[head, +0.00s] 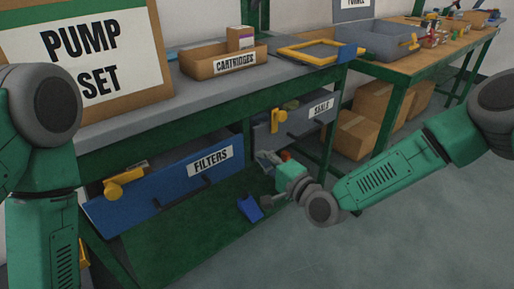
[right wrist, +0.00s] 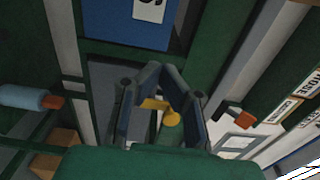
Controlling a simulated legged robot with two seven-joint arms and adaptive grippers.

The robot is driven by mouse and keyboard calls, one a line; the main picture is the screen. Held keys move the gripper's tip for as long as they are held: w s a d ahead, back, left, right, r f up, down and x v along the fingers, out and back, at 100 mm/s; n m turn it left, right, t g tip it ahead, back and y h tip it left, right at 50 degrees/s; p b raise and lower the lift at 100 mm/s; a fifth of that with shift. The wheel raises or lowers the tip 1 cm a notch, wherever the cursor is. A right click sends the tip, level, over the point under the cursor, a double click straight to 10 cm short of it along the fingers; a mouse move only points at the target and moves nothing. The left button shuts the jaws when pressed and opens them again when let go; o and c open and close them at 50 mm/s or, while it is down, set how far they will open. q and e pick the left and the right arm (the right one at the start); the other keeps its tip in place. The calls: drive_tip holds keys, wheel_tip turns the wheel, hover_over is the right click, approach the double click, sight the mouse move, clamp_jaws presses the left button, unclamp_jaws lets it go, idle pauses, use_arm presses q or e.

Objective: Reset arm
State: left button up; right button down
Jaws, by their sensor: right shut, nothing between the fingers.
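My right arm (head: 385,180) reaches in from the right. Its gripper (head: 266,158) is in front of the green bench, close to the grey drawer (head: 290,128) whose label appears to read SEALS. In the right wrist view the two fingers (right wrist: 160,70) come together at their tips, shut and empty. A yellow part (right wrist: 170,116) shows through the gap between the finger links, beyond them. My left arm (head: 40,190) hangs down at the left; its gripper is out of view.
A CARTRIDGES box (head: 220,66) and a yellow frame (head: 315,52) lie on top. A small blue piece (head: 250,208) shows below my gripper. Cardboard boxes (head: 375,105) stand behind; the floor at right is clear.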

drive_tip(key=s+d+f+n+g+h+p, duration=0.25)
drive_tip(key=s+f+g, duration=0.2)
drive_tip(key=s, duration=0.65)
drive_tip(key=s+d+f+n+g+h+p, duration=0.1)
drive_tip(key=s+d+f+n+g+p, duration=0.2)
drive_tip(key=s+f, duration=0.5)
use_arm(q)
wheel_tip(320, 180, up, 11)
drive_tip(key=p, duration=0.5)
drive_tip(key=shift+a, duration=0.35)
use_arm(e)
drive_tip(key=s+d+r+n+g+h, duration=0.2)
drive_tip(key=s+d+n+g+h, duration=0.4)
drive_tip(key=s+d, duration=1.1)
drive_tip(key=s+h, duration=0.1)
drive_tip(key=s, duration=0.2)
drive_tip(key=shift+s+d, duration=0.2)
drive_tip(key=shift+d, duration=0.15)
use_arm(q)
drive_tip(key=shift+s, duration=0.1)
use_arm(e)
drive_tip(key=shift+a+g, duration=0.1)
drive_tip(key=shift+g, duration=0.15)
